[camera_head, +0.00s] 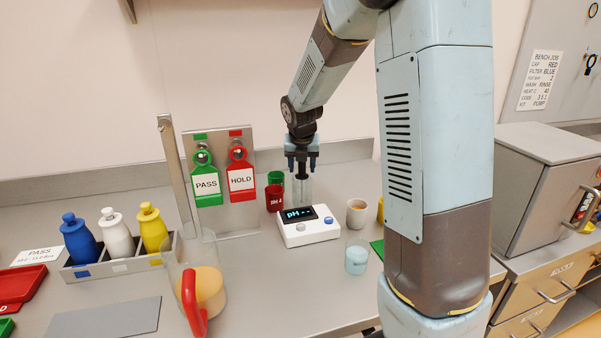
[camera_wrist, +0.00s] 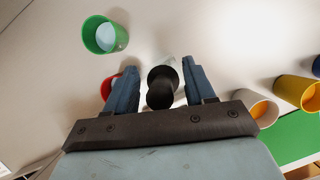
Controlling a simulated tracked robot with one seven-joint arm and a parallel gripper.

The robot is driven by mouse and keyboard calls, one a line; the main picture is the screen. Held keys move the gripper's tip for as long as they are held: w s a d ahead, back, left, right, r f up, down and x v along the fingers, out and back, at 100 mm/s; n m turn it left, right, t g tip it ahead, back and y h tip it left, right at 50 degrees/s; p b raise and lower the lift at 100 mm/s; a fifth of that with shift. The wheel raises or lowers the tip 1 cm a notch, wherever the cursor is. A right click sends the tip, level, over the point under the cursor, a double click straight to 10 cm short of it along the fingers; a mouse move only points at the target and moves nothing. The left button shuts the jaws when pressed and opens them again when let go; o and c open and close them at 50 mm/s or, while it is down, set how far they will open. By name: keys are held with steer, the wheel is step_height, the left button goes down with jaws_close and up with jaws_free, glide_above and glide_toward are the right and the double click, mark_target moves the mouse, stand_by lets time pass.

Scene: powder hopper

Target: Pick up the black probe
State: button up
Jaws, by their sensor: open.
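The black probe (camera_wrist: 162,90) shows in the wrist view as a dark rounded top between my two blue fingers, with a gap on either side. My gripper (camera_wrist: 160,66) is open around it. In the head view my gripper (camera_head: 302,164) points down just behind the white pH meter (camera_head: 308,232). The probe's dark upper part (camera_head: 302,168) shows between the fingers there. Its lower part stands upright in a pale, see-through holder (camera_head: 303,191), hard to make out.
A red cup (camera_head: 274,198) and a green cup (camera_head: 275,179) stand close left of the probe. A white cup (camera_head: 357,213) and a glass beaker (camera_head: 356,258) are to the right. PASS (camera_head: 206,184) and HOLD (camera_head: 242,181) tags hang on a stand. A jug (camera_head: 208,285) is in front.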

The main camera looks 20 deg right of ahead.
steer(key=shift+c, duration=0.4)
steer(key=c, duration=0.8)
steer(key=shift+r, duration=0.1)
step_height(320, 180, up, 30)
steer(key=shift+f, duration=0.25)
stand_by(0.4)
